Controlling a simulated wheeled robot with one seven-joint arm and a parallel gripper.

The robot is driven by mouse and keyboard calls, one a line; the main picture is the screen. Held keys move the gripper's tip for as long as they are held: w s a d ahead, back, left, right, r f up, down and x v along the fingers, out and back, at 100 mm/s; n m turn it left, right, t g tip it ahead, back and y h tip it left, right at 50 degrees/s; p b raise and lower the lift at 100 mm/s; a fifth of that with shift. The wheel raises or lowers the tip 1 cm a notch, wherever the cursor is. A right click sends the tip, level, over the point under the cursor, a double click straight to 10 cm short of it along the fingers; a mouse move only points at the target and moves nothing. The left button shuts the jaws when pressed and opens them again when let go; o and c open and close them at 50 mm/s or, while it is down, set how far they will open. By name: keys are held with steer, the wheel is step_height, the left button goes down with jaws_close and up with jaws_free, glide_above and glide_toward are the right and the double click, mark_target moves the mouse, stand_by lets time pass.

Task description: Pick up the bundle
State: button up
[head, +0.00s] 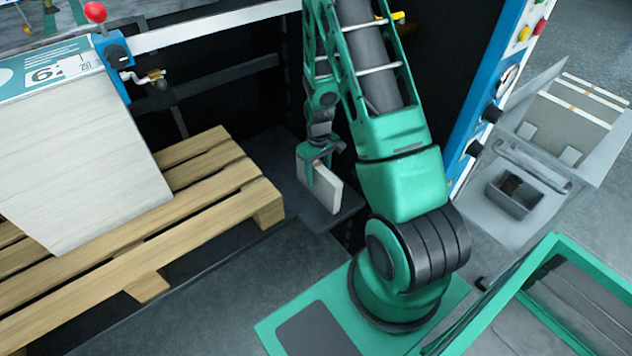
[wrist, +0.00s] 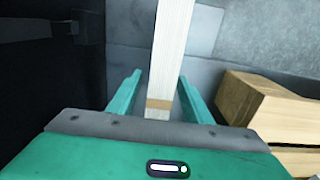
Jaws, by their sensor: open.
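The bundle (head: 329,193) is a pale, flat block standing on edge on a dark grey plate (head: 345,208) beside the pallet. In the wrist view the bundle (wrist: 175,40) is a narrow white strip with a tan band near its lower end. My gripper (head: 318,168) is over the bundle from above. In the wrist view my gripper (wrist: 159,76) is open, one green finger on each side of the bundle, with visible gaps. The head view hides part of the bundle behind a finger.
A wooden pallet (head: 225,190) with a tall stack of paper (head: 75,160) stands to the left. The pallet's end (wrist: 255,98) shows close at right in the wrist view. A blue-white machine panel (head: 490,90) and grey tray (head: 515,195) are at right.

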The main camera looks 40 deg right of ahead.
steer(key=shift+f, duration=1)
jaws_close()
steer(key=shift+w, duration=0.1)
steer(key=shift+r, duration=0.1)
